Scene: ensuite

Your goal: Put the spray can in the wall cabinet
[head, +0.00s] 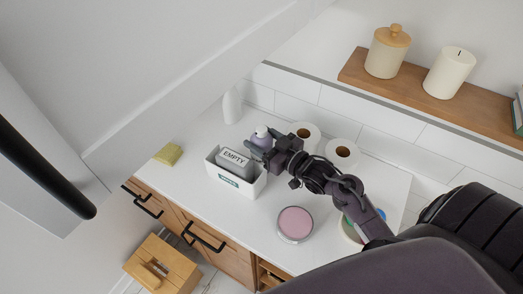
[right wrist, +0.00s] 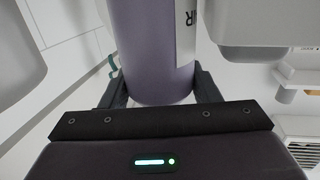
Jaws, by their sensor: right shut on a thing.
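The spray can is purple with a white cap (head: 262,131) and stands about upright above the back of the counter. In the right wrist view its purple body (right wrist: 152,50), with part of a white label, fills the space between the fingers. My right gripper (head: 262,149) is shut around the can's body. It is beside the white bin marked "EMPTY"; whether the can touches anything below is hidden. A large white panel (head: 150,75) at upper left may be part of the wall cabinet; its inside is not visible. My left gripper is not in view.
The white bin (head: 236,184) stands just left of the gripper. Toilet rolls (head: 342,153), a pink-topped round tin (head: 295,223) and a yellow sponge (head: 168,154) are on the counter (head: 190,185). A wooden shelf (head: 430,97) holds a jar and candle. A black handle (head: 45,165) juts at left.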

